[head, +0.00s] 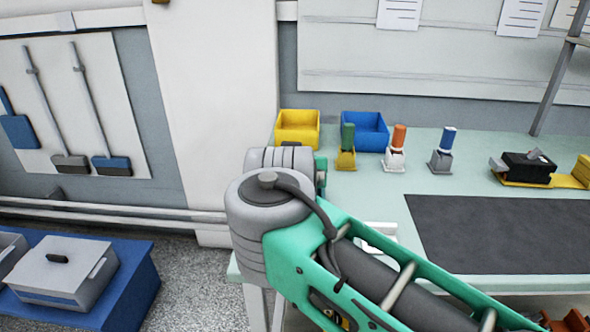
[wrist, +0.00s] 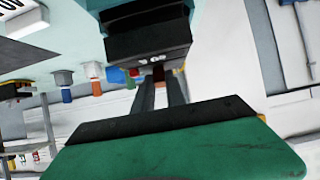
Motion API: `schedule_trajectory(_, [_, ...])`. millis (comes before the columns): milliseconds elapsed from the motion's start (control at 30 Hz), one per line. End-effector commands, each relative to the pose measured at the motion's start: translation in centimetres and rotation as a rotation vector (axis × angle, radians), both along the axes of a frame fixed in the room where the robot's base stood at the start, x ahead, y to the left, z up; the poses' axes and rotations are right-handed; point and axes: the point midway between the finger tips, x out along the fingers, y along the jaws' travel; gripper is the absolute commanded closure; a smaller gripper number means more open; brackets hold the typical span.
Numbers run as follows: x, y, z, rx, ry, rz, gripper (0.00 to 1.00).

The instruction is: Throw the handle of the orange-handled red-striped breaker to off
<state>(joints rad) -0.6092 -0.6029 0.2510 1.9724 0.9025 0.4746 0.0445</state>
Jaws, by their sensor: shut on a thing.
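In the wrist view, my gripper (wrist: 158,88) reaches its two dark fingers to the front of a black box-like housing (wrist: 148,42) with small pale marks on its edge. The fingers are shut on a small dark reddish part (wrist: 158,73) at that housing. Shade and the fingers hide most of this part, so I cannot tell its true colour or whether it is the orange handle. No red stripe shows clearly. In the head view, my arm crosses the lower middle and my gripper is out of the picture.
On the bench (head: 465,145) stand a yellow bin (head: 297,128), a blue bin (head: 364,131) and upright green-, orange- (head: 399,136) and blue-topped items. A black-and-yellow device (head: 527,166) lies at right. A dark mat (head: 505,230) is clear on its visible part. A grey lidded box (head: 62,268) stands lower left.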

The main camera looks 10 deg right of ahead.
Motion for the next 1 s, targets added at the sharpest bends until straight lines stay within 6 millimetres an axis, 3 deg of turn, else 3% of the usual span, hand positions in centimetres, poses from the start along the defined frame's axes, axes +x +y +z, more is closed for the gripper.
schedule_trajectory(233, [0.0,0.1,0.0,0.0,0.0,0.002,1.0])
schedule_trajectory(267, [0.0,0.1,0.0,0.0,0.0,0.002,0.83])
schedule_trajectory(533, [0.0,0.0,0.0,0.0,0.0,0.0,0.62])
schedule_trajectory(833, [-0.3,0.2,0.3,0.001,0.0,0.002,0.62])
schedule_trajectory(1000, [-2.5,1.1,1.9,0.002,-0.003,0.007,0.62])
